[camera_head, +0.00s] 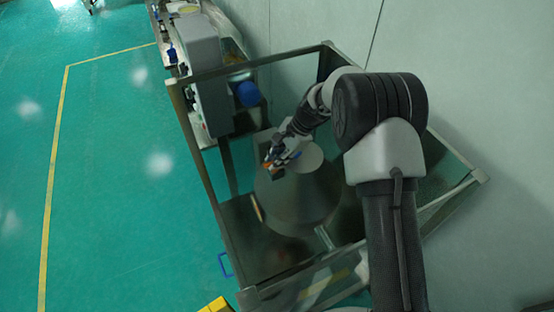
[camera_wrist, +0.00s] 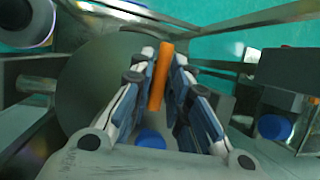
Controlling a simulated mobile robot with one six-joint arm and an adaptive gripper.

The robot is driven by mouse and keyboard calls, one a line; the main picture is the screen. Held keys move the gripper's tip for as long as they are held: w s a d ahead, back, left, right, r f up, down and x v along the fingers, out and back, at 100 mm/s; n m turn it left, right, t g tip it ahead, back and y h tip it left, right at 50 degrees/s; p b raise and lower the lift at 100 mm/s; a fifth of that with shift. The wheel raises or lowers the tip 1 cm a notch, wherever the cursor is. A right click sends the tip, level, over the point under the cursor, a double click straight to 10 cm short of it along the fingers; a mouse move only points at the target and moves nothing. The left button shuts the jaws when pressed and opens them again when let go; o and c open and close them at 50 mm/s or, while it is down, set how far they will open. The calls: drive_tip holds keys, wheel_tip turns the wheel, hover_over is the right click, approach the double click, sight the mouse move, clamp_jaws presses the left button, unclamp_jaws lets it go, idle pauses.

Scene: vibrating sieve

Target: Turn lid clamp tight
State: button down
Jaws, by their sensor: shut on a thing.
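The lid clamp shows as an orange bar (camera_wrist: 161,76) between the two fingers of my gripper (camera_wrist: 163,60) in the wrist view. My gripper is shut on it near the fingertips. In the head view my gripper (camera_head: 281,163) is low over the sieve's round grey lid (camera_head: 298,205), with a little orange at its tips. The round lid (camera_wrist: 90,75) also shows behind the fingers in the wrist view. The foot of the clamp and how tight it sits cannot be made out.
A dark metal frame (camera_head: 201,140) surrounds the sieve, with posts and top bars close to my arm. A grey machine with a blue round part (camera_head: 247,94) stands at the back left. A wall is on the right. Green floor (camera_head: 110,190) is open on the left.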

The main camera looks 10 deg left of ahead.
drive_tip(key=shift+w+a+r, duration=0.1)
drive_tip(key=shift+w+r, duration=0.15)
drive_tip(key=c, duration=1.6)
unclamp_jaws()
drive_tip(key=shift+s+f, duration=0.15)
drive_tip(key=v, duration=1.2)
